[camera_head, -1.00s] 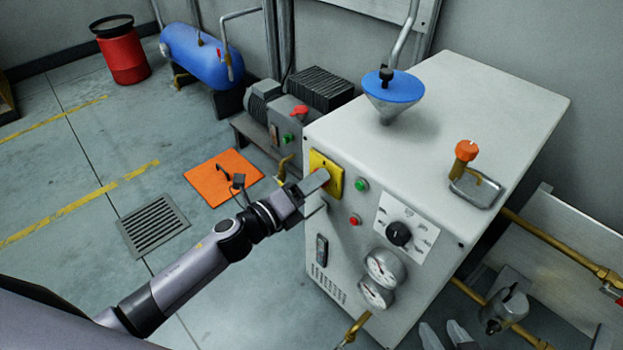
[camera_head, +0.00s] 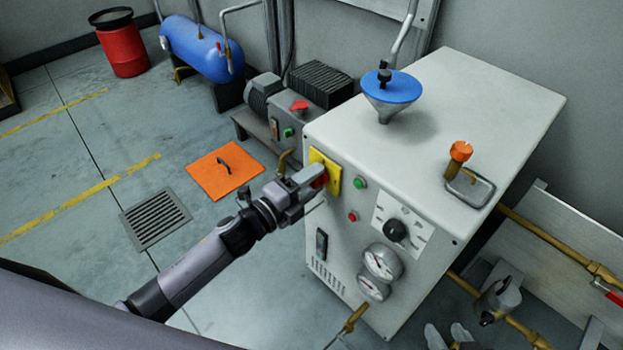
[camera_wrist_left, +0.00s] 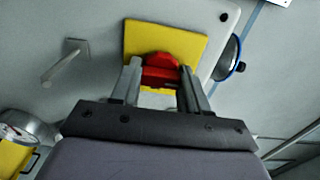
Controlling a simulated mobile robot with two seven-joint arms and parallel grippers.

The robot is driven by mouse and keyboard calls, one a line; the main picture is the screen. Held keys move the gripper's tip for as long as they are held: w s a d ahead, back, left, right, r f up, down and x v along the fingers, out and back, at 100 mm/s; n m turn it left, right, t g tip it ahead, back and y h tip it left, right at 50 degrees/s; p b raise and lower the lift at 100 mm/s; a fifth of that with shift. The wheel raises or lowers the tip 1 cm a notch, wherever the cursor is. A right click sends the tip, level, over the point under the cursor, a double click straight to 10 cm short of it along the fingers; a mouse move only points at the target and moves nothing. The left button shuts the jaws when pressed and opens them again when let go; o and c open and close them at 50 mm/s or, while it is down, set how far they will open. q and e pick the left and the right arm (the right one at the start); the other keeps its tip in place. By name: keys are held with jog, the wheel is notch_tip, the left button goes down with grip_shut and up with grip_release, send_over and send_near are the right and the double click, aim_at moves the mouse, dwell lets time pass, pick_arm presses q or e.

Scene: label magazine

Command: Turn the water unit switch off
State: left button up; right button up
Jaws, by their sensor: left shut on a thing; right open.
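The water unit is a large light-grey cabinet (camera_head: 450,120). On its front is a yellow switch plate (camera_head: 332,177) with a red switch knob (camera_head: 318,182). My left gripper (camera_head: 312,180) is at the plate, shut on the red knob. In the left wrist view the red knob (camera_wrist_left: 160,68) sits between the two fingers, in front of the yellow plate (camera_wrist_left: 190,45). The fingers partly hide the knob in the head view. My right gripper (camera_head: 450,338) shows only in part at the bottom edge, with its fingers apart, below the cabinet's front.
Beside the switch are a green button (camera_head: 360,182), a red button (camera_head: 352,216), a black dial (camera_head: 396,230) and gauges (camera_head: 381,261). A blue-topped funnel (camera_head: 392,88) stands on the cabinet. An orange floor plate (camera_head: 226,171) and a grate (camera_head: 155,218) lie left.

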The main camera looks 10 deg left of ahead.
dwell(0.3)
pick_arm(q)
jog(key=o, duration=1.1)
jog(key=shift+c, duration=0.2)
pick_arm(e)
jog(key=shift+a, duration=0.1)
pick_arm(q)
jog(key=shift+s+a, duration=0.2)
jog(key=shift+s, duration=0.05)
jog(key=v, duration=0.6)
jog(key=shift+s+p, duration=0.25)
jog(key=shift+p, duration=0.2)
pick_arm(e)
jog(key=shift+s+d, duration=0.2)
jog(key=shift+d, duration=0.15)
pick_arm(q)
jog(key=shift+a, duration=0.15)
pick_arm(e)
jog(key=shift+s+f, duration=0.1)
